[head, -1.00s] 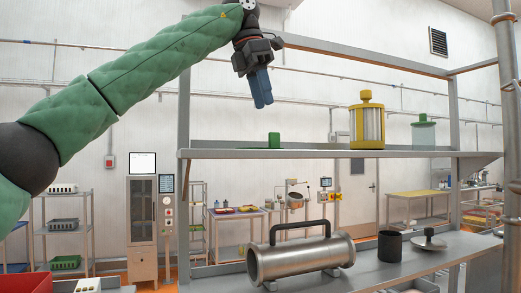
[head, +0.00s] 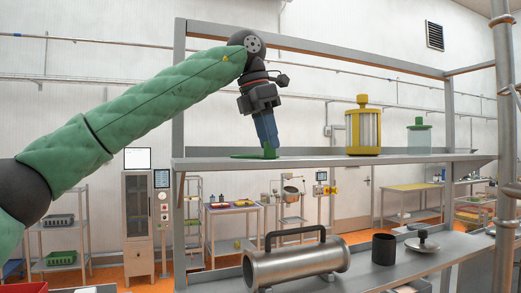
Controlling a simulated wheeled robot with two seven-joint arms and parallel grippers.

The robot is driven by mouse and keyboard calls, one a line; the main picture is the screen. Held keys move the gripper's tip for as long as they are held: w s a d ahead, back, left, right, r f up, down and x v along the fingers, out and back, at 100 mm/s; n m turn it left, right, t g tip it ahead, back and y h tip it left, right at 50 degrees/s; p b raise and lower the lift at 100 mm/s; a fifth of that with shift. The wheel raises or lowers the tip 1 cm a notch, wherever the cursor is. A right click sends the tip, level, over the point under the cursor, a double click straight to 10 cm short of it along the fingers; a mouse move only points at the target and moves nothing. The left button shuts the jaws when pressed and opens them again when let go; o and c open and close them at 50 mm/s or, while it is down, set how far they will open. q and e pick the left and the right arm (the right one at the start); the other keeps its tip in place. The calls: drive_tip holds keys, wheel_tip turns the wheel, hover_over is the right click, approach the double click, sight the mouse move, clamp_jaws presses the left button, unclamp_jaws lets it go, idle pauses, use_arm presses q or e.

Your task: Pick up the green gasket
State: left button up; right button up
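The green gasket (head: 245,156) is on the upper shelf (head: 320,160), toward its left end. It shows as a flat green part with a small raised part at its right. My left gripper (head: 268,145) points down, with its blue-grey fingertips right at the raised part and partly covering it. I cannot tell whether the fingers are closed on it or only around or in front of it. The gasket still appears to rest on the shelf. My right gripper is not in view.
A yellow-framed cylinder (head: 363,130) and a clear jar with a green lid (head: 419,137) stand to the right on the upper shelf. Below are a metal cylinder with a black handle (head: 295,262), a black cup (head: 384,248) and a metal lid (head: 422,243).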

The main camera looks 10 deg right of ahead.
use_arm(q)
drive_tip(key=shift+f, duration=0.2)
drive_tip(key=shift+c, duration=0.5)
clamp_jaws()
drive_tip(key=shift+r, duration=0.1)
